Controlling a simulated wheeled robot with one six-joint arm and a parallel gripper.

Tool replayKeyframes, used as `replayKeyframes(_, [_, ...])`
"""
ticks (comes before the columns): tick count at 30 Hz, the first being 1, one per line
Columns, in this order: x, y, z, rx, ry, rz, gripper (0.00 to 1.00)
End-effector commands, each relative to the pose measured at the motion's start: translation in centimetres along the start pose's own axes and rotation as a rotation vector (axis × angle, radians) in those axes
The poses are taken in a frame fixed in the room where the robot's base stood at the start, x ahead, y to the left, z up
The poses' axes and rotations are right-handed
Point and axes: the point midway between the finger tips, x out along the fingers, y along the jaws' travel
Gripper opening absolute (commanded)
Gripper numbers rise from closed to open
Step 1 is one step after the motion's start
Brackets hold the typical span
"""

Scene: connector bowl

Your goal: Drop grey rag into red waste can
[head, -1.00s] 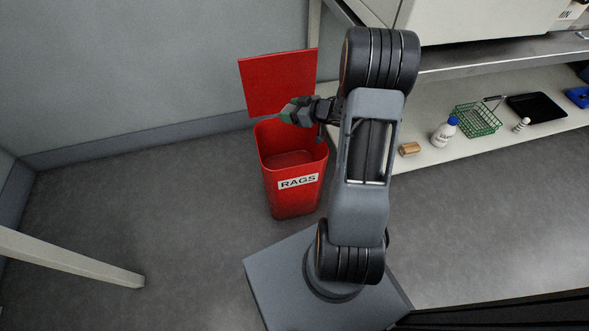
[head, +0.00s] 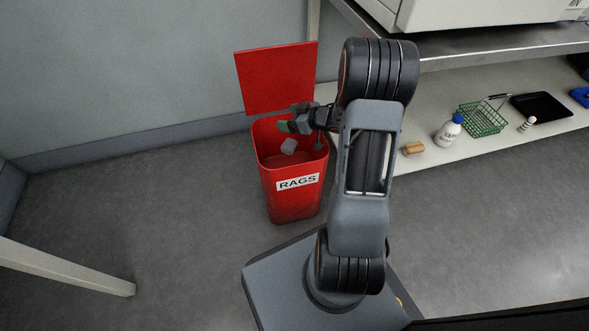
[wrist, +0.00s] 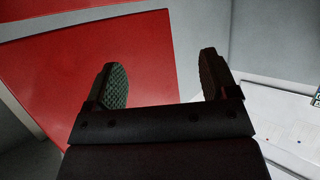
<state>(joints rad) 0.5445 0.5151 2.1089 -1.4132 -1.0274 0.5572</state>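The red waste can (head: 292,203) stands on the floor with its lid raised and a "RAGS" label on its front. The grey rag (head: 289,146) is a small crumpled piece inside the can's opening, below my gripper and apart from it. My gripper (head: 290,118) is over the can's mouth, just in front of the raised lid. In the wrist view, my gripper (wrist: 164,82) has its two fingers spread wide with nothing between them, and the red lid (wrist: 80,80) shows behind. The rag does not show in the wrist view.
A shelf to the right holds a tan block (head: 413,149), a white bottle (head: 449,131), a green wire basket (head: 483,119) and a black tray (head: 541,107). A pale table leg (head: 65,267) is at lower left. The floor left of the can is clear.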

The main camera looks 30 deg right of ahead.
Motion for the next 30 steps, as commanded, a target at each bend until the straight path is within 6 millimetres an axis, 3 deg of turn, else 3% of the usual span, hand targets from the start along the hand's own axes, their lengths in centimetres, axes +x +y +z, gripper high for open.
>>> replayKeyframes(4, [0.0,0.0,0.0,0.000,0.000,0.000,0.93])
replayKeyframes(13, [-0.2,0.0,-0.4,0.000,0.000,0.000,0.93])
replayKeyframes(20, [-1.5,0.0,-3.6,0.000,0.000,0.001,0.93])
replayKeyframes(30, [-7.7,-4.2,-7.8,0.001,0.000,0.003,0.93])
